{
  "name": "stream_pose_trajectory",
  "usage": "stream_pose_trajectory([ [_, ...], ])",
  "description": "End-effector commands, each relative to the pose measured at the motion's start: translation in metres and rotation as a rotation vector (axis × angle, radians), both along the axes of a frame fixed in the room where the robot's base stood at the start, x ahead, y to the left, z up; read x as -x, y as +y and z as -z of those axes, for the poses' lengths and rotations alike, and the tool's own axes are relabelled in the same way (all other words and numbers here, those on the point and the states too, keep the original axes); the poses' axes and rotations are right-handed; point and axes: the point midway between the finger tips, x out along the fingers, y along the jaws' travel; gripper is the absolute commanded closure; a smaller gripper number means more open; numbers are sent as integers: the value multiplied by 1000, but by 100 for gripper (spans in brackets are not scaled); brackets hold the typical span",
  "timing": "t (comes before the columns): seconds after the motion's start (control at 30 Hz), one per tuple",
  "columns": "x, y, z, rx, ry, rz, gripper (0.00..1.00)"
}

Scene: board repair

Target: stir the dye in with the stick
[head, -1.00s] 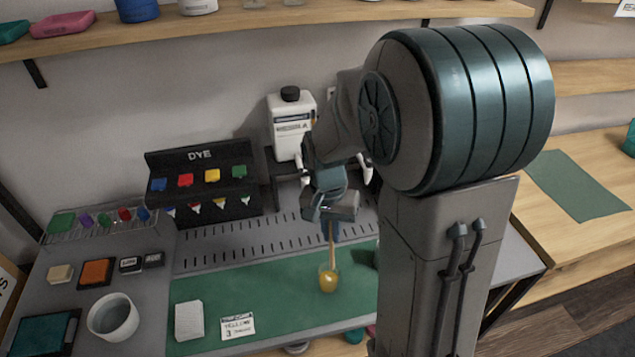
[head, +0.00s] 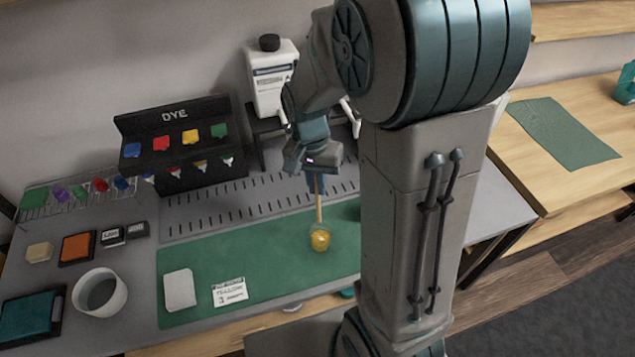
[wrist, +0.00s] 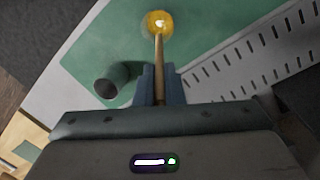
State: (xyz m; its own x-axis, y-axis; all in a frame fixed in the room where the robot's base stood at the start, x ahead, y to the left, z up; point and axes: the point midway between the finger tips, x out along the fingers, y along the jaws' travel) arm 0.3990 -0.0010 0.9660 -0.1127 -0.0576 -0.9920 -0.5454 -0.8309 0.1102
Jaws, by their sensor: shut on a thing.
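My gripper (head: 316,180) is shut on a thin wooden stick (head: 319,206), held close to upright above the green mat (head: 205,255). The stick's lower end is in a small clear cup of yellow dye mix (head: 320,239) standing on the mat. In the wrist view, my gripper (wrist: 160,72) has the stick (wrist: 159,52) between its blue fingers, and its far end meets the yellow cup (wrist: 158,23). How deep the tip sits in the cup I cannot tell.
A card reading yellow (head: 229,291) and a white block (head: 180,289) lie on the mat. A white mug (head: 100,292) stands left. The black dye rack (head: 180,145) and a white bottle (head: 271,80) stand behind. A dark round container (wrist: 110,80) is near my fingers in the wrist view.

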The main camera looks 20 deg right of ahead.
Motion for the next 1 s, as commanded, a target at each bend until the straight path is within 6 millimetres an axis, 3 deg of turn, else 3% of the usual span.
stream_pose_trajectory([
  [1.0,11,0,82,0,0,-1,100],
])
